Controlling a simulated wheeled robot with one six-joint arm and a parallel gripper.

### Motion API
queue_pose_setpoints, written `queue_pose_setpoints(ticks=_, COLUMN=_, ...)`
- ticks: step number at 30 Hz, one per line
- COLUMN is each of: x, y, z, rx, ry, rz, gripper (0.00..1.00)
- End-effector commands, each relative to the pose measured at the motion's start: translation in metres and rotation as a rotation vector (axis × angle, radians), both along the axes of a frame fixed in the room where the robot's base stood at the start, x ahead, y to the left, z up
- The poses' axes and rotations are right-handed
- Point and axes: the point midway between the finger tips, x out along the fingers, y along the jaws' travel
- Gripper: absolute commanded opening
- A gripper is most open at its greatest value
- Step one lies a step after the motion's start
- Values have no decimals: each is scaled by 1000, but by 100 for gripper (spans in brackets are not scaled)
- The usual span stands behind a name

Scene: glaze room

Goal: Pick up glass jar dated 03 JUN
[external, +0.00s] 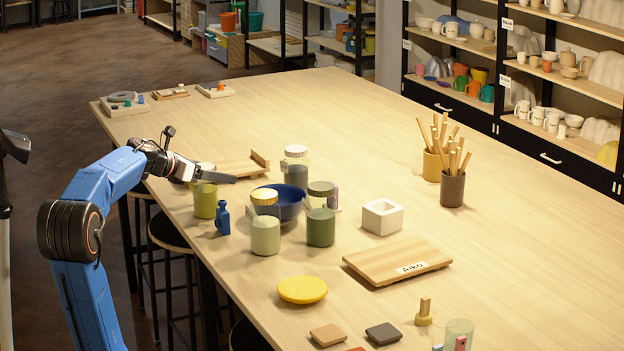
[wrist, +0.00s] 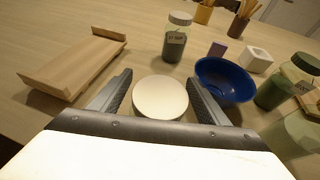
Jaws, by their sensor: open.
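Several lidded glass jars stand on the table. One jar with a whitish lid (external: 295,168) is behind the blue bowl; it also shows in the wrist view (wrist: 175,46), with a label too small to read surely. A dark green jar (external: 320,228) and a pale green jar (external: 265,237) stand in front of the bowl. An olive green vessel (external: 205,203) stands under my gripper (external: 218,178), its top hidden in the external view. In the wrist view my gripper (wrist: 161,80) is open, with a cream round top (wrist: 160,98) between its fingers. I cannot read 03 JUN anywhere.
A blue bowl (external: 290,200), a small blue bottle (external: 222,219) and a wooden tray (external: 240,168) are close by. A white square pot (external: 382,217) and a board marked Aiko (external: 385,259) lie to the right.

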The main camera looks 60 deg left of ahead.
Motion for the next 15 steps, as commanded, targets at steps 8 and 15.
queue_pose_setpoints(ticks=8, x=0, y=0, z=0, rx=0, ry=0, rz=0, gripper=14)
queue_pose_setpoints(ticks=15, x=0, y=0, z=1, rx=0, ry=-1, rz=0, gripper=0)
